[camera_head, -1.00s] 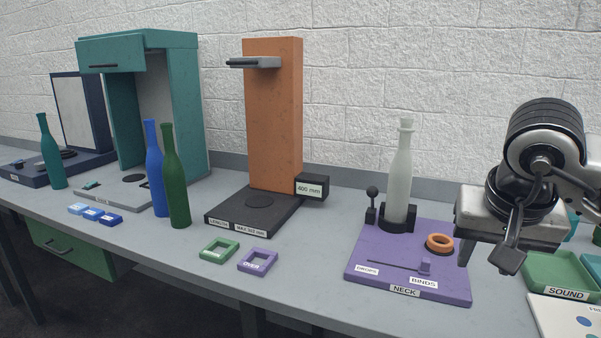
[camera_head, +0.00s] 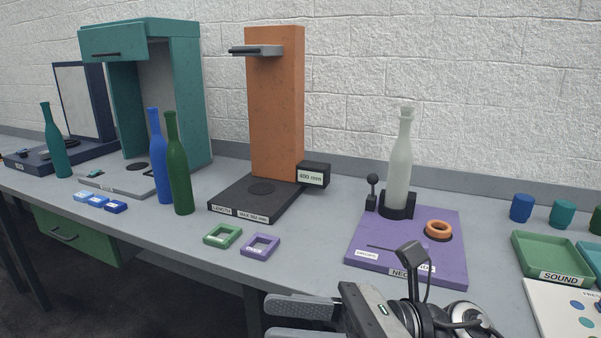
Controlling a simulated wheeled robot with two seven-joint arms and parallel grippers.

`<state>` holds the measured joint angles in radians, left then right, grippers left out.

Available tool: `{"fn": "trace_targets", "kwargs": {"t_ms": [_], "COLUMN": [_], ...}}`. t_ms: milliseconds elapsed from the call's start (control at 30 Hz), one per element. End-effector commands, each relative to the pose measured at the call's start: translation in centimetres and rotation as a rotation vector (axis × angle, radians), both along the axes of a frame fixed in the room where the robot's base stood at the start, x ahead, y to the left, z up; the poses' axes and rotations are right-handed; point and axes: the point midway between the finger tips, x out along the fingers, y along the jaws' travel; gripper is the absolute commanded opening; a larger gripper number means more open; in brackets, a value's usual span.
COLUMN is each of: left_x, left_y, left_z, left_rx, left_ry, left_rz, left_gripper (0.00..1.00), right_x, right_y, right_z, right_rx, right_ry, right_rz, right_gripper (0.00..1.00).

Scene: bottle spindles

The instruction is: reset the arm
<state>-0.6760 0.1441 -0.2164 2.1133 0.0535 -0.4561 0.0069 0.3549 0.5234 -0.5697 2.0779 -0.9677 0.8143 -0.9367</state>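My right gripper (camera_head: 270,318) is at the bottom middle of the head view, its fingers pointing left. The fingers are apart with nothing between them, and part of the lower finger is cut off by the picture's edge. The gripper shows in front of the bench, below the purple NECK board (camera_head: 450,262) in the picture. A pale frosted bottle (camera_head: 398,165) stands upright in the black holder on that board, clear of the gripper. My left gripper is out of the picture.
An orange ring (camera_head: 438,229) sits on the purple board. Green (camera_head: 223,235) and purple (camera_head: 260,245) frames lie on the bench. Blue (camera_head: 158,165) and green (camera_head: 178,170) bottles stand near the teal cabinet (camera_head: 190,95). A green SOUND tray (camera_head: 548,250) is at right.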

Motion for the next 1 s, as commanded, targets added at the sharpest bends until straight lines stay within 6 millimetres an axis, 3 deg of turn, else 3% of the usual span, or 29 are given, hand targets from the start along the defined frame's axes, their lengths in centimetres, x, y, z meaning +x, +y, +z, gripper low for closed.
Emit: {"fn": "trace_targets", "kwargs": {"t_ms": [33,67,133,200,300,367,500,600,667,700,800,1000], "left_x": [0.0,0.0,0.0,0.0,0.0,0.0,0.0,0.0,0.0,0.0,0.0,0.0], "left_y": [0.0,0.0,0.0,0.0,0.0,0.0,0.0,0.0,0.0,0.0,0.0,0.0], "left_z": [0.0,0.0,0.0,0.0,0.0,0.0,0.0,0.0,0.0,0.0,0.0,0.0], "left_rx": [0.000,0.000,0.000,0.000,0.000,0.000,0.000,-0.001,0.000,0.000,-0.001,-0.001], "left_ry": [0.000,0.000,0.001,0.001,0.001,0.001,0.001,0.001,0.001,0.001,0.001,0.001], "left_rz": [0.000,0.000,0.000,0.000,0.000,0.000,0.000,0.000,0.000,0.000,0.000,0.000], "left_gripper": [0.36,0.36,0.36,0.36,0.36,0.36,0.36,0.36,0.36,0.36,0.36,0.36], "right_x": [1.3,2.3,4.9,6.9,7.6,6.8,2.9,-0.1,-1.6,-2.4,-3.5,-3.6], "right_y": [-0.7,-1.4,-3.6,-6.4,-9.7,-11.3,-13.6,-14.3,-14.5,-14.6,-14.6,-14.6], "right_z": [0.1,-0.1,-1.9,-5.8,-12.6,-16.9,-25.2,-29.1,-30.6,-31.4,-32.3,-32.5], "right_rx": [0.152,0.239,0.446,0.657,0.926,1.075,1.385,1.558,1.632,-1.623,-1.598,-1.594], "right_ry": [0.282,0.446,0.838,1.230,1.693,1.924,2.344,2.538,2.614,-2.575,-2.504,-2.492], "right_rz": [-0.060,-0.095,-0.173,-0.248,-0.336,-0.386,-0.488,-0.542,-0.567,0.562,0.551,0.550], "right_gripper": [0.40,0.40,0.40,0.40,0.40,0.40,0.40,0.40,0.40,0.40,0.40,0.40]}}
